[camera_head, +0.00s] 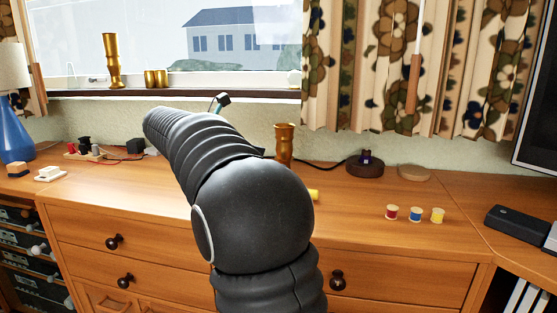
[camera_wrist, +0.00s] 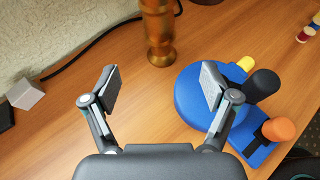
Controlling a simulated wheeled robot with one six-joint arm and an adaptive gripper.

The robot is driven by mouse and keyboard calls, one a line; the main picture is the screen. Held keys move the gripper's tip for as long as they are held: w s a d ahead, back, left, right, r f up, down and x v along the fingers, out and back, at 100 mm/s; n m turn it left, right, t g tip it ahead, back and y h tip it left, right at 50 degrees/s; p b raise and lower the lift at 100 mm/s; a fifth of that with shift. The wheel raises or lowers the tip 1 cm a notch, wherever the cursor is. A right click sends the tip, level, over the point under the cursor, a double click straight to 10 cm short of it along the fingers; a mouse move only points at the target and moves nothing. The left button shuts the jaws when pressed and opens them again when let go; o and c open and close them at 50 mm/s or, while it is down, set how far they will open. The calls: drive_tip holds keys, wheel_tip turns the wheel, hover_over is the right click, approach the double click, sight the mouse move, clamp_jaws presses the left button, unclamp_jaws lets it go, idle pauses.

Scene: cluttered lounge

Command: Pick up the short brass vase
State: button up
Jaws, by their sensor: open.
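A brass vase (camera_head: 284,143) with a flared rim stands upright on the wooden dresser, its lower part hidden behind my arm in the head view. In the wrist view the brass vase (camera_wrist: 158,35) stands just ahead, between and beyond my fingertips, its top cut off by the frame edge. My gripper (camera_wrist: 160,80) is open and empty, not touching the vase. A taller-looking brass vase (camera_head: 111,62) and small brass pots (camera_head: 156,78) stand on the windowsill.
A round blue object (camera_wrist: 190,100) with black, orange and yellow parts lies by my right finger. A dark cable (camera_wrist: 85,48) runs behind the vase. A grey cube (camera_wrist: 25,95) is at left. Thread spools (camera_head: 414,214) stand on the dresser (camera_head: 350,240), right of my arm.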

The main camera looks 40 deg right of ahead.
sight(284, 132)
drive_tip(key=x, duration=0.7)
drive_tip(key=b+x, duration=0.1)
drive_tip(key=x, duration=0.5)
drive_tip(key=shift+d+r, duration=0.1)
drive_tip(key=shift+d, duration=0.3)
clamp_jaws()
drive_tip(key=shift+r, duration=0.1)
